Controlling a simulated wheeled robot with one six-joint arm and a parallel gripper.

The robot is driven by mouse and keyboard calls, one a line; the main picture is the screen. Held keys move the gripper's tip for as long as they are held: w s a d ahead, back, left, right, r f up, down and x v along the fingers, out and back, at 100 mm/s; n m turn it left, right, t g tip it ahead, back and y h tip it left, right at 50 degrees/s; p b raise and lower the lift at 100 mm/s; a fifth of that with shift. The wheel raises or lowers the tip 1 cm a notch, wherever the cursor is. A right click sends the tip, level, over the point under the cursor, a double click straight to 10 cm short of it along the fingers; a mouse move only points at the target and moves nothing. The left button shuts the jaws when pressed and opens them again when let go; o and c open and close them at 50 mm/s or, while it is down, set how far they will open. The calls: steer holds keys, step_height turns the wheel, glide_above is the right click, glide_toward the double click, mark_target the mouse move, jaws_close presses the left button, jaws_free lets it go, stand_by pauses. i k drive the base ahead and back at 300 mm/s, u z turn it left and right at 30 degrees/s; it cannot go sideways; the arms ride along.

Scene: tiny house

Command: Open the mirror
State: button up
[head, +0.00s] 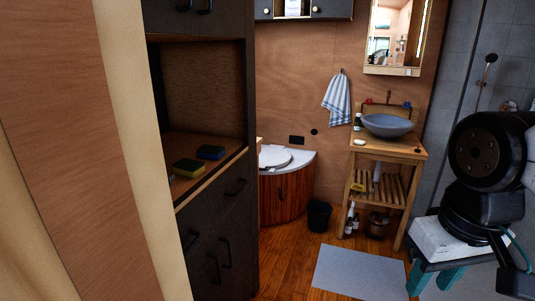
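The mirror (384,44) hangs on the wooden wall above the sink, at the top right of the head view. It has a pale wooden frame with a light strip along its right side, and its top is cut off by the picture edge. It reflects part of the room. It looks flat to the wall; I see no open gap at its edges. Dark links of my arm show at the right edge, well in front of the mirror and apart from it. My gripper is not in view.
A grey basin (387,125) stands on a wooden washstand (402,157) below the mirror. A striped towel (338,98) hangs left of it. A dark cabinet (222,215) and a wooden partition (75,160) stand on the left. A bin (319,214) and grey mat (358,274) lie ahead.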

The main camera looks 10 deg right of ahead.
mark_target(397, 35)
steer(key=z, duration=0.15)
steer(key=i, duration=2.05)
steer(key=z, duration=0.7)
steer(key=i, duration=2.1)
steer(key=z, duration=0.55)
